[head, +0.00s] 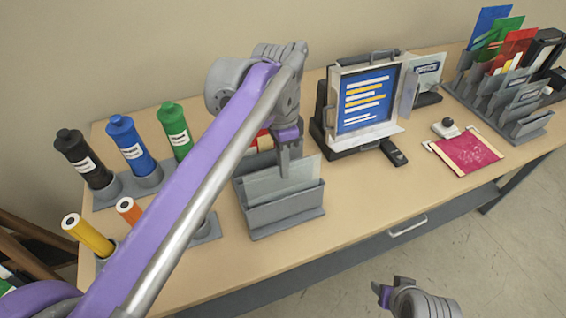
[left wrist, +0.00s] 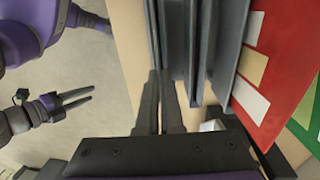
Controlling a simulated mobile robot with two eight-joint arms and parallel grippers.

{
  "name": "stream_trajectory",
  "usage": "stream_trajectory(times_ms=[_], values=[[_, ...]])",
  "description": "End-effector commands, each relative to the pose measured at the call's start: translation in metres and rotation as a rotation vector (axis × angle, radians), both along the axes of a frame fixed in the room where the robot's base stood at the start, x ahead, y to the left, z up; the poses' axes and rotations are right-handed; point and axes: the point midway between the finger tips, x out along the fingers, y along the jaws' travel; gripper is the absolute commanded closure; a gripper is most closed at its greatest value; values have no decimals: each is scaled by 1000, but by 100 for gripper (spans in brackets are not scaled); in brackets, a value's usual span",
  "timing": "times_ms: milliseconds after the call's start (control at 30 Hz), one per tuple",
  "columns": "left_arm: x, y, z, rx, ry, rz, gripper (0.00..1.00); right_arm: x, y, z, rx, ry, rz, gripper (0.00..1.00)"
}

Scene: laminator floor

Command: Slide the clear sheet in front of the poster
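The poster (head: 366,101), blue with yellow and white lines, stands in an upright grey frame (head: 397,130) at the middle back of the table. The frame's side door (head: 408,92) stands open. A pale clear sheet (head: 299,176) stands upright in a grey slotted holder (head: 285,215), left of the frame. My left gripper (head: 284,174) points down at the sheet's top edge; its fingers (left wrist: 161,78) are close together in the left wrist view and appear shut on the sheet, seen edge-on. My right gripper (left wrist: 88,97) is empty, fingers apart, off the table's front.
Bottles in black (head: 83,160), blue (head: 128,145) and green (head: 174,130) stand at the left. A dark remote-like object (head: 393,152), a pink sheet (head: 466,153) and a file rack (head: 500,95) lie to the right. Bare tabletop lies in front of the frame.

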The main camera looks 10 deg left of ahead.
Motion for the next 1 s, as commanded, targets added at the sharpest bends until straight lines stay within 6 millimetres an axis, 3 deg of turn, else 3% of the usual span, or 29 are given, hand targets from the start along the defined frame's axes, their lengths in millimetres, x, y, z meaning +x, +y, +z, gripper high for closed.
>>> stream_trajectory(times_ms=[33,200,567,667,1000], values=[[0,0,0,0,0,0,93,0,0,0,0,0,0,50],[0,0,0,0,0,0,63,0,0,0,0,0,0,50],[0,0,4,0,0,0,62,0,0,1,0,0,0,50],[2,1,16,0,0,0,62,0,0,2,0,-1,0,50],[7,5,83,0,0,0,62,3,0,13,0,-5,0,50]])
